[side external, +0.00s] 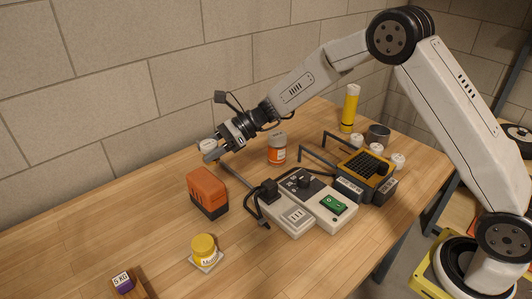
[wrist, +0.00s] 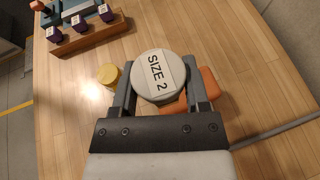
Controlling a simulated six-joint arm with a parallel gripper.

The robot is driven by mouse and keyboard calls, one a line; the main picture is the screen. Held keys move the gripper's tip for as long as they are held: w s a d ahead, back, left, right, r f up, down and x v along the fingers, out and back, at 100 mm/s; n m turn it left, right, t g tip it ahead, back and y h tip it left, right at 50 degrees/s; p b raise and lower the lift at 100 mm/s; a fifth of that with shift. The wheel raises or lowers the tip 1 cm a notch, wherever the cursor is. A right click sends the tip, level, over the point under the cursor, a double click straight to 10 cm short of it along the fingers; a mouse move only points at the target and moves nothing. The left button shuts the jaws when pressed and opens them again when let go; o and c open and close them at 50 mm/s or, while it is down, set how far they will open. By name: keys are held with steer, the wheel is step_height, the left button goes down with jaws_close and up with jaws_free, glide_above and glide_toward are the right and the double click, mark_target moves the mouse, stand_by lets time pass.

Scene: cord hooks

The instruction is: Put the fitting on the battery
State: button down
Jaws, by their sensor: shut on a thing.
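My gripper (side external: 213,152) is shut on a round, pale grey piece (wrist: 152,78) labelled "SIZE 2", which looks like the fitting. The piece also shows in the side view (side external: 207,145), held in the air above the table. An orange block with a dark base (side external: 206,190), which may be the battery, stands on the table below the gripper. In the wrist view the orange block (wrist: 208,82) is partly hidden behind the held piece and the right finger. The held piece and the block look apart.
A rack of purple weights (wrist: 82,33) is at the table's end.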

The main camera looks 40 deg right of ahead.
mark_target(205, 178)
steer(key=shift+w+a+f, duration=0.25)
steer(key=shift+w+f, duration=0.5)
steer(key=shift+f, duration=0.15)
steer(key=shift+w+a+f, duration=0.2)
steer(key=shift+w+f, duration=0.5)
steer(key=shift+f, duration=0.2)
steer(key=shift+w+f, duration=0.25)
steer(key=shift+f, duration=1.6)
steer(key=shift+f, duration=0.1)
steer(key=shift+c, duration=0.4)
jaws_free()
steer(key=v, duration=1.2)
